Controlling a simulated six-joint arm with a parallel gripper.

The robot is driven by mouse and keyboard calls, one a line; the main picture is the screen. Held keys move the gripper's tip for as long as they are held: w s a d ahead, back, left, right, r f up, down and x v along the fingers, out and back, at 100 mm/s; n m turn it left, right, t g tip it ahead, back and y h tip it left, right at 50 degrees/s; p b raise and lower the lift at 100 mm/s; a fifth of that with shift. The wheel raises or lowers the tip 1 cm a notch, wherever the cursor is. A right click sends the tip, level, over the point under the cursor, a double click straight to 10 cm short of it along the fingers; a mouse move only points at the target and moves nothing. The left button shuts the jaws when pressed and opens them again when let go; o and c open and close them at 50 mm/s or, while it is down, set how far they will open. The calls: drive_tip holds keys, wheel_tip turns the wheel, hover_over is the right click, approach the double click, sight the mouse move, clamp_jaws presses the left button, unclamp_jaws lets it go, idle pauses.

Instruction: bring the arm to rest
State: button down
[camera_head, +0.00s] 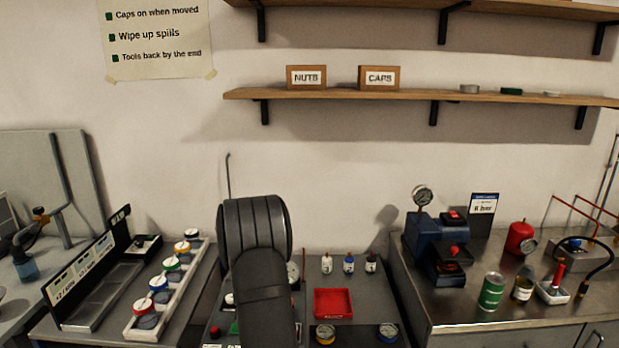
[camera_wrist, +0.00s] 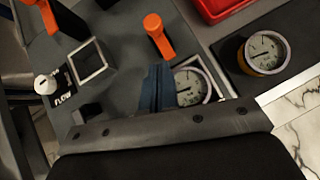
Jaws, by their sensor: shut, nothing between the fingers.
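In the wrist view my gripper (camera_wrist: 159,72) shows as two narrow dark blue-grey fingers, closed together with nothing between them. They point over the grey rig panel (camera_wrist: 115,22). A round white-faced gauge (camera_wrist: 190,86) shows just right of the fingers, partly covered by the gripper body. I cannot tell whether the fingers touch anything. In the head view my dark arm rises over the middle bench and hides my gripper.
Orange-handled levers (camera_wrist: 158,36) and a square grey frame (camera_wrist: 92,62) stand near the fingers. A loose gauge (camera_wrist: 264,53) lies on the dark mat to the right. The red tray (camera_head: 333,303) and small bottles (camera_head: 349,264) stand right of my arm. A shelf (camera_head: 420,96) runs behind.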

drive_tip(key=shift+w+d+r, duration=0.1)
drive_tip(key=shift+w+d, duration=0.05)
drive_tip(key=shift+w, duration=0.4)
drive_tip(key=shift+w+d, duration=0.15)
drive_tip(key=shift+w, duration=0.35)
